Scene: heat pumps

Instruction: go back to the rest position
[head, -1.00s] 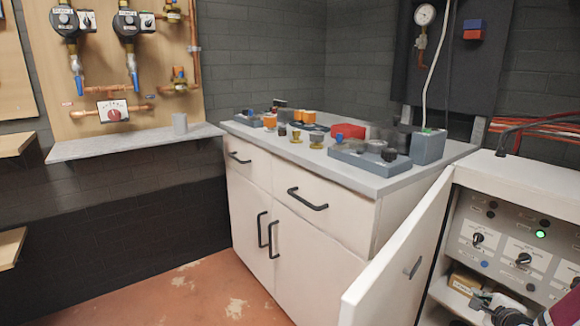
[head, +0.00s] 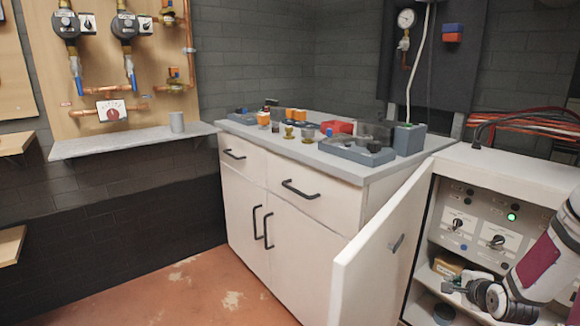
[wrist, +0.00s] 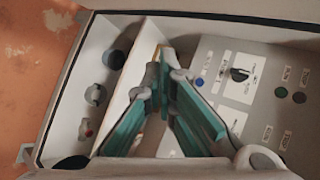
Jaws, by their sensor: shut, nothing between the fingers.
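My gripper (head: 456,288) is at the lower right of the head view, in front of the lower opening of a white cabinet (head: 520,185). My arm comes in from the right edge. In the wrist view, the teal fingers of my gripper (wrist: 164,65) meet at their tips with nothing visible between them. They point toward the cabinet's inside, beside its control panel (wrist: 255,85).
The cabinet's white door (head: 385,260) stands open to the left of my gripper. A small box (head: 447,267) and a dark round thing (head: 444,313) sit low in the cabinet. A drawer unit (head: 290,215) with loose parts on top stands beyond the door. Red floor lies clear at lower left.

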